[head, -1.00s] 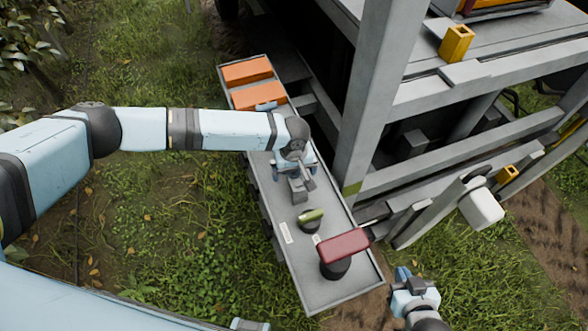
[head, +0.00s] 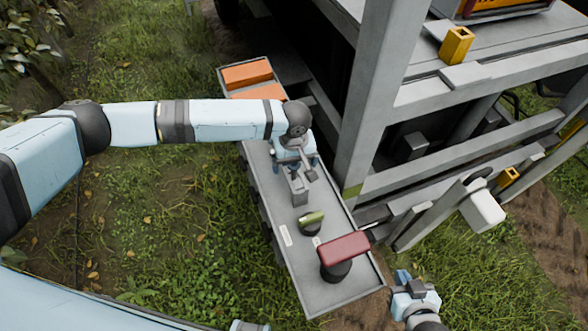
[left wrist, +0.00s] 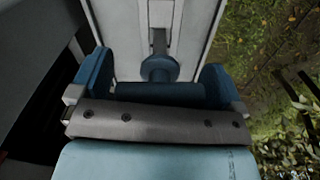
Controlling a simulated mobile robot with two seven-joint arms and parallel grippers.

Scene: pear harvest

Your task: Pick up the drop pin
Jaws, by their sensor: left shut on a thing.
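My left gripper (head: 296,164) is over the middle of the grey tray, seen from above in the head view. In the left wrist view, a blue bar (left wrist: 160,94) with a round blue knob (left wrist: 160,68) lies between the two blue fingers; I take this to be the drop pin. The gripper is shut on it. In the head view the pin cannot be made out clearly under the hand. A grey block (head: 299,194) stands just below the hand. My right gripper (head: 404,278) is at the lower right, off the tray; its jaws are too small to read.
The long grey tray (head: 345,297) also holds a green-topped round item (head: 311,220), a red-topped tool (head: 344,247) and orange boxes (head: 247,74). A grey metal frame (head: 372,100) rises close along the tray's right side. Grass lies open to the left.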

